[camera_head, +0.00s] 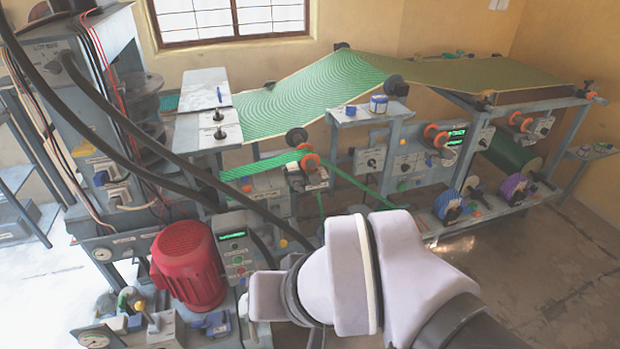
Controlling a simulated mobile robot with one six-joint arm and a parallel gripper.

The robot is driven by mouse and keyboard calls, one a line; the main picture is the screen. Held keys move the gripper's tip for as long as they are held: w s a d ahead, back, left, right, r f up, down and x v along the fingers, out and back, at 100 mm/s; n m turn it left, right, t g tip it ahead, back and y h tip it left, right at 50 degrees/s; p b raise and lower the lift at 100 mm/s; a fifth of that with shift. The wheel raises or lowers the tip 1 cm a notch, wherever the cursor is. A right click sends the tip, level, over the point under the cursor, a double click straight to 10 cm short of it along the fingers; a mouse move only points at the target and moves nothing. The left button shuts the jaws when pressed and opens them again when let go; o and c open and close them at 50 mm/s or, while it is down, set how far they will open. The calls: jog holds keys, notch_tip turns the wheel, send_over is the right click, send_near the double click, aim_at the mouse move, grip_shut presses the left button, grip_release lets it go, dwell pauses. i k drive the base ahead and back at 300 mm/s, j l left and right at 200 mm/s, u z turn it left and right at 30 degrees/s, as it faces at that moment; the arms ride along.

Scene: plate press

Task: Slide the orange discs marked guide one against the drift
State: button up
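Several orange discs show along the press frame. One pair, an upper orange disc (297,137) and a lower orange disc (310,162), sits by the edge of the green patterned web (312,91). Another pair of orange discs (438,136) is on the middle panel, beside a lit green display. A further pair of orange discs (520,121) is on the right panel. A small orange disc (591,95) is at the far right end. The labels are too small to read, so I cannot tell which is guide one. My arm crosses the lower middle, apart from the discs; my gripper is not visible.
A red motor (188,265) stands on the lower left bench, next to a control box with a green display (234,236). Black cables (150,145) loop across the left. Bare floor (540,270) is at right.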

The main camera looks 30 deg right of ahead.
aim_at(311, 174)
jog(key=k+l+z, duration=0.15)
jog(key=l+z, duration=0.2)
jog(key=k+l+z, duration=0.15)
jog(key=z, duration=0.2)
jog(key=l+z, duration=0.75)
jog(key=j, duration=0.6)
jog(key=k+j+z, duration=0.1)
jog(key=j, duration=0.55)
jog(key=k+j, duration=0.15)
jog(key=j, duration=0.45)
